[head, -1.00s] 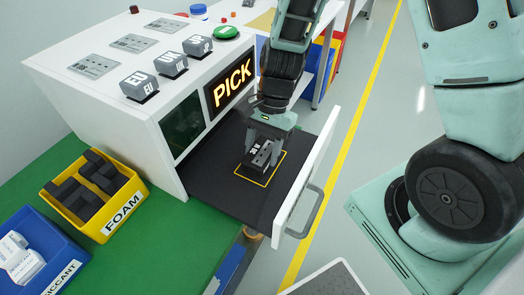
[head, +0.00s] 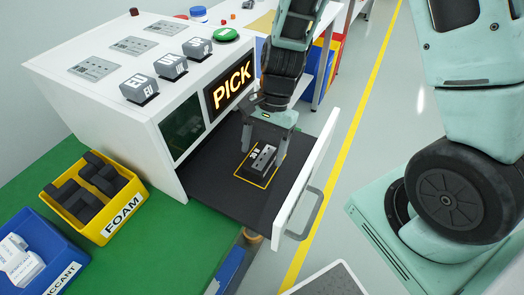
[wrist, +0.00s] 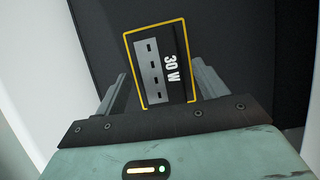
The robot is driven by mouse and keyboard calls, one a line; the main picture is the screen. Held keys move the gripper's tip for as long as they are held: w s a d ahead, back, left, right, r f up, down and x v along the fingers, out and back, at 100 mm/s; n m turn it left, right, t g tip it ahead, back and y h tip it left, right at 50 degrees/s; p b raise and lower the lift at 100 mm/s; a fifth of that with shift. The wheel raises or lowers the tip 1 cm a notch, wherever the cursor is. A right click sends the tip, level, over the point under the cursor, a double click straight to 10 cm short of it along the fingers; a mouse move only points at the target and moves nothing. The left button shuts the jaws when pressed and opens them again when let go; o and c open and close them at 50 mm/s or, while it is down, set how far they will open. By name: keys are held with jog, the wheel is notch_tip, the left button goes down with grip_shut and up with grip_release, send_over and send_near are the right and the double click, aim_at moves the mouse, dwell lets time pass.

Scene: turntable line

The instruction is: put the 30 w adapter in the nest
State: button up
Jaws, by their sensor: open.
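The 30 W adapter (head: 263,158) is a dark block with a pale slotted face. It lies on the dark drawer floor inside a yellow-outlined rectangle (head: 243,177), which I take to be the nest. In the wrist view the adapter (wrist: 151,70) shows its "30 W" print, and the yellow outline (wrist: 126,60) surrounds it. My gripper (head: 263,150) is open above it, one finger on each side. In the wrist view the fingers of my gripper (wrist: 158,72) stand apart from the adapter. The adapter's near end is partly hidden by the gripper body there.
The open drawer has a white front (head: 308,175) with a grey handle (head: 306,217). The white cabinet (head: 150,115) carries a lit PICK display (head: 230,86) and several plug blocks. A yellow FOAM bin (head: 128,205) and a blue bin (head: 58,262) stand on the green bench (head: 185,238).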

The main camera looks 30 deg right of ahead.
jog(key=p+v, duration=0.1)
jog(key=v, duration=0.9)
jog(key=s+a+r+n+t+h, duration=0.1)
jog(key=s+a+r+n, duration=0.2)
jog(key=s+a+n, duration=0.2)
jog(key=s+a+r+n+t+h, duration=0.1)
jog(key=s+a+r+n+h, duration=0.1)
jog(key=s+n, duration=0.9)
jog(key=a+r+n, duration=0.1)
jog(key=a+n, duration=0.1)
jog(key=shift+s+a+r+n+t, duration=0.25)
jog(key=shift+a+r+n+t, duration=0.05)
jog(key=shift+a+r+n, duration=0.1)
